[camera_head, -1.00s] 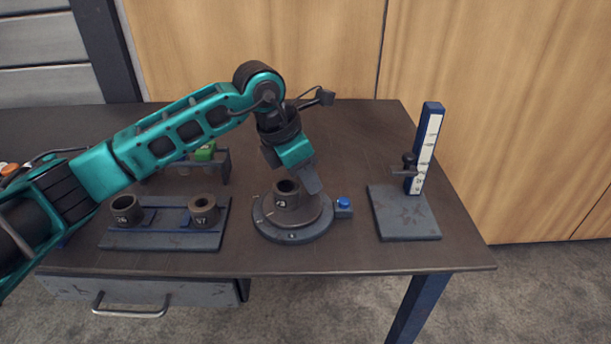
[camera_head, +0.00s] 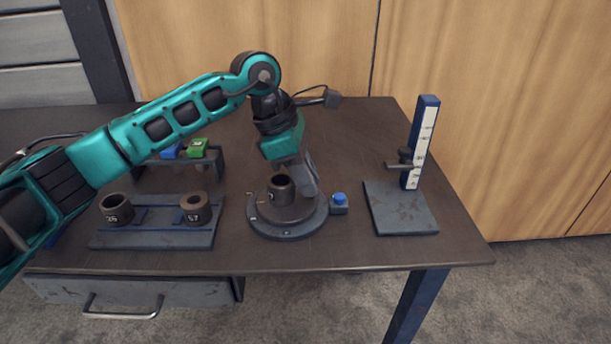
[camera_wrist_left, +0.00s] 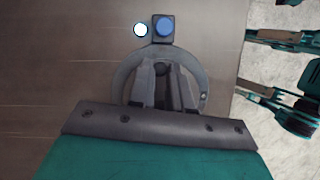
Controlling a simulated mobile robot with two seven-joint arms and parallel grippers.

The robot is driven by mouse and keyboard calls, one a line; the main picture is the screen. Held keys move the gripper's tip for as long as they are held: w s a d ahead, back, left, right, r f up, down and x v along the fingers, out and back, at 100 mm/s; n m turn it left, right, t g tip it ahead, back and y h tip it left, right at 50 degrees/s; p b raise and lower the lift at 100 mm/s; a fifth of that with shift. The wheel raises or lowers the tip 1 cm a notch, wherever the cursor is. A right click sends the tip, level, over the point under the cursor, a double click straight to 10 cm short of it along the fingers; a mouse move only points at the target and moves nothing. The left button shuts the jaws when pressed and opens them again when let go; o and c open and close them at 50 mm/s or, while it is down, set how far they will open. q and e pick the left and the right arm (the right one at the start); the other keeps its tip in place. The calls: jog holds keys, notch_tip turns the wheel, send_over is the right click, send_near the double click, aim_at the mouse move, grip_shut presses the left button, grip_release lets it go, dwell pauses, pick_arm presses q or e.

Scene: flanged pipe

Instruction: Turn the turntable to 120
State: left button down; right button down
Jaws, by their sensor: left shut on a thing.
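The round grey turntable (camera_head: 262,226) stands near the table's front edge, with marks around its rim. A short dark pipe with a wide flange (camera_head: 281,192) stands upright at its centre. My left gripper (camera_head: 303,178) reaches down over the turntable and is shut on the pipe, its near finger at the right side. In the left wrist view the turntable (camera_wrist_left: 123,80) shows as a ring around my two fingers (camera_wrist_left: 163,90), with the pipe partly hidden between them. A blue button (camera_head: 339,198) sits at the turntable's right; it also shows in the wrist view (camera_wrist_left: 165,28).
A grey fixture plate (camera_head: 150,237) at the left holds two pipe pieces, 26 (camera_head: 117,209) and 57 (camera_head: 195,208). Behind it a low rack (camera_head: 212,163) carries blue and green blocks. A height gauge (camera_head: 422,140) stands at the right.

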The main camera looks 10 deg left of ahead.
pick_arm(q)
jog(key=shift+s+d+m+g+b, duration=0.15)
jog(key=shift+m+g+b, duration=0.1)
jog(key=shift+m, duration=0.4)
jog(key=shift+s+a+m+g+b, duration=0.1)
jog(key=shift+s+m+g, duration=0.15)
jog(key=shift+m, duration=0.45)
jog(key=shift+s+d+m+g+b, duration=0.1)
jog(key=shift+m+g+b, duration=0.15)
jog(key=shift+m, duration=0.4)
jog(key=shift+s+m+g+b, duration=0.2)
jog(key=shift+s+m+g, duration=0.1)
jog(key=shift+m, duration=0.4)
jog(key=shift+s+m+g+b, duration=0.15)
jog(key=shift+m+g, duration=0.1)
jog(key=shift+m, duration=0.45)
jog(key=shift+s+m+y, duration=0.1)
jog(key=shift+m+y, duration=0.2)
jog(key=shift+y, duration=0.1)
jog(key=c, duration=1.1)
grip_release()
jog(key=shift+o, duration=0.2)
jog(key=p+v, duration=0.1)
jog(key=v, duration=1.2)
jog(key=shift+p, duration=0.3)
jog(key=shift+f, duration=0.1)
